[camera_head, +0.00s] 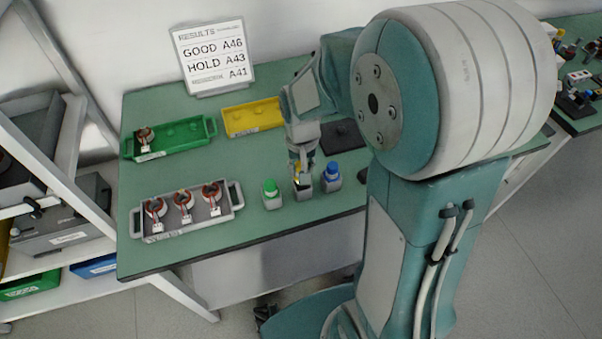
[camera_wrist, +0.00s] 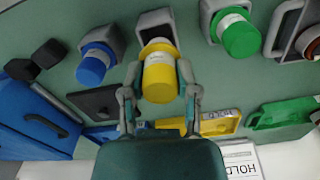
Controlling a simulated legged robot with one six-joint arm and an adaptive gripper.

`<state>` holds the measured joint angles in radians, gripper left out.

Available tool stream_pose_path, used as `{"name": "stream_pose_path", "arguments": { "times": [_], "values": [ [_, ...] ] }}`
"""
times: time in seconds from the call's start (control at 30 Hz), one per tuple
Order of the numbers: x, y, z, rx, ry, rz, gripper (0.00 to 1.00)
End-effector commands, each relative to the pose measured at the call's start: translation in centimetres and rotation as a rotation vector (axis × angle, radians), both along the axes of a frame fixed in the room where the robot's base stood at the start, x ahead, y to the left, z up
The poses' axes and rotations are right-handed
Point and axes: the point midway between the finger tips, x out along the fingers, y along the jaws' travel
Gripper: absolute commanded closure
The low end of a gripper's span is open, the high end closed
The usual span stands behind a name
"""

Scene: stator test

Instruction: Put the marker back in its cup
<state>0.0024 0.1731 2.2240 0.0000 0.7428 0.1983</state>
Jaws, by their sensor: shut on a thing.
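The yellow-capped marker (camera_wrist: 160,80) with a white label is between the two fingers of my gripper (camera_wrist: 159,72), which is shut on it in the wrist view. Its labelled end is at the mouth of a grey cup (camera_wrist: 154,20); I cannot tell how deep it sits. In the head view my gripper (camera_head: 302,168) points down over this middle cup (camera_head: 303,193), and the fingers hide most of the marker.
A green marker (camera_head: 270,187) and a blue marker (camera_head: 333,170) stand in cups on either side, close to my gripper. A grey tray (camera_head: 158,232) with several stators, a green tray (camera_head: 175,152), a yellow tray (camera_head: 240,131) and a results sign (camera_head: 212,60) share the table.

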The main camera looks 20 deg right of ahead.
Motion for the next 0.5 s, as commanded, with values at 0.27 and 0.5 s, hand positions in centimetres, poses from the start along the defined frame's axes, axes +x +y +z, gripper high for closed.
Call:
{"name": "stream_pose_path", "arguments": {
  "times": [0.27, 0.5],
  "values": [
    [-0.1, 0.1, -2.9, 0.000, 0.001, 0.000, 1.00],
    [-0.1, 0.1, -3.0, 0.000, 0.001, 0.000, 1.00]
  ]
}}
